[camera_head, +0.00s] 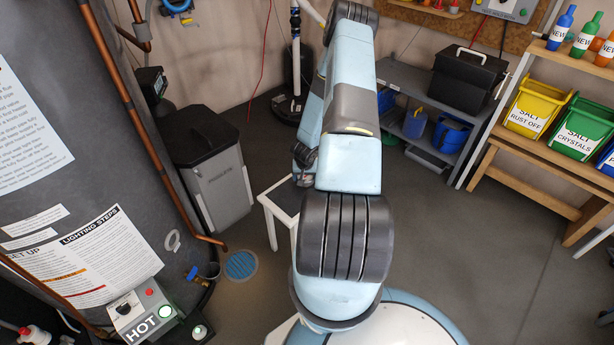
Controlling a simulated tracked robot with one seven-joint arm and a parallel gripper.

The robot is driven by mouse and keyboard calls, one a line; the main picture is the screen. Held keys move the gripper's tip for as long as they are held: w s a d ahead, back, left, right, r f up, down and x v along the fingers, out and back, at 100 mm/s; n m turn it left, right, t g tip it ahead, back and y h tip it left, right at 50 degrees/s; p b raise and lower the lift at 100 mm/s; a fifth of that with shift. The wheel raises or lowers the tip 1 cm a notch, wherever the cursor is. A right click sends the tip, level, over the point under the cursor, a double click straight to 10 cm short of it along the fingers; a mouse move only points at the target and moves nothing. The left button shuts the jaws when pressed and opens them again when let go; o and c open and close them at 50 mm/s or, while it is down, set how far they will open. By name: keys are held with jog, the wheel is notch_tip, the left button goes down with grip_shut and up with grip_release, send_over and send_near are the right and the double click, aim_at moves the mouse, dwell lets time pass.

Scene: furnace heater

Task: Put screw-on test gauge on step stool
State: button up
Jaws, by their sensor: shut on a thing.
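My gripper (301,178) is at the far end of my arm, pointing down over or close to the back right part of the stool's top. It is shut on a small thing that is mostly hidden. I cannot make out the screw-on test gauge clearly, nor tell whether what I hold touches the stool.
A grey bin (219,178) with a black lid stands behind the stool on the left. A large grey tank (60,120) with copper pipes fills the left. A grey shelf (425,85) and a wooden bench (540,195) with bins stand right.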

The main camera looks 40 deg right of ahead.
jog(key=o, duration=1.2)
